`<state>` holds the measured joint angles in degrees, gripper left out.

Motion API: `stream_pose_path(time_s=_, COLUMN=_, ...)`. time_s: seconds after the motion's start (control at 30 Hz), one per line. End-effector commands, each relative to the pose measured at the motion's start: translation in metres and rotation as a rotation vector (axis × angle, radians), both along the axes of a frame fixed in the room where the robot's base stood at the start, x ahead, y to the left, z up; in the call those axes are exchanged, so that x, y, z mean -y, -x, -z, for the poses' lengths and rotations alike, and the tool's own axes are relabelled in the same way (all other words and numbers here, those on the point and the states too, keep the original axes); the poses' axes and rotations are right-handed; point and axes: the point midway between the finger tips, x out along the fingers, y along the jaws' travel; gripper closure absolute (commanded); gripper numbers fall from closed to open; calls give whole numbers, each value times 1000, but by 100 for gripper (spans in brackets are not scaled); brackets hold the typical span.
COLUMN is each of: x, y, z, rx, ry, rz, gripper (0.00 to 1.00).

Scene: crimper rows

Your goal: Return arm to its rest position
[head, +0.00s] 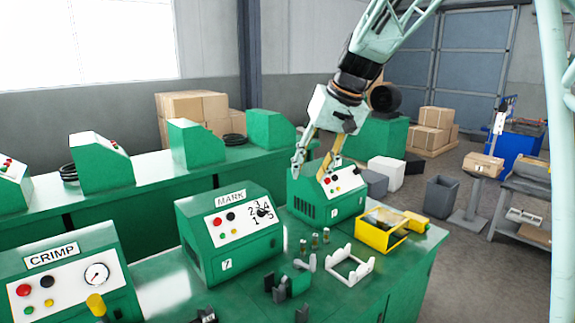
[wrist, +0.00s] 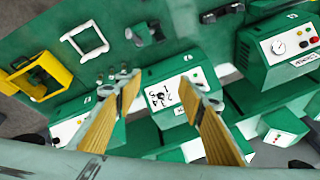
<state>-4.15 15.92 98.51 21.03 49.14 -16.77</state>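My gripper (head: 312,168) hangs from my pale green arm in front of the rear green machine (head: 318,206), fingers pointing down. In the wrist view my gripper (wrist: 160,92) has its two tan-padded fingers well apart, with nothing held between them. The green MARK machine, with a numbered dial, shows below and between the fingers there (wrist: 165,78); in the head view the MARK machine (head: 205,265) stands nearer to the camera. My gripper appears above the bench and clear of the machines, though its exact height is hard to tell.
The green bench (head: 400,262) also bears the CRIMP machine (head: 62,292), a yellow open box (head: 381,245), a white frame (head: 328,263) and several small metal cylinders. Another green machine row stands behind. Cardboard boxes (head: 195,105) and a grey bin (head: 441,196) stand on the floor beyond.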

Motion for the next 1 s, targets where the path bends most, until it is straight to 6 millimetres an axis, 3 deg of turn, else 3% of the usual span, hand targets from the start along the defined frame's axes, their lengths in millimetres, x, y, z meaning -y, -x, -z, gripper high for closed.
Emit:
stream_pose_path(time_s=0.5, x=34, y=104, z=-31, rx=3, ry=48, rz=36, gripper=64)
stream_pose_path(time_s=1.0, x=65, y=207, z=-43, rx=4, ry=95, rz=74, gripper=64)
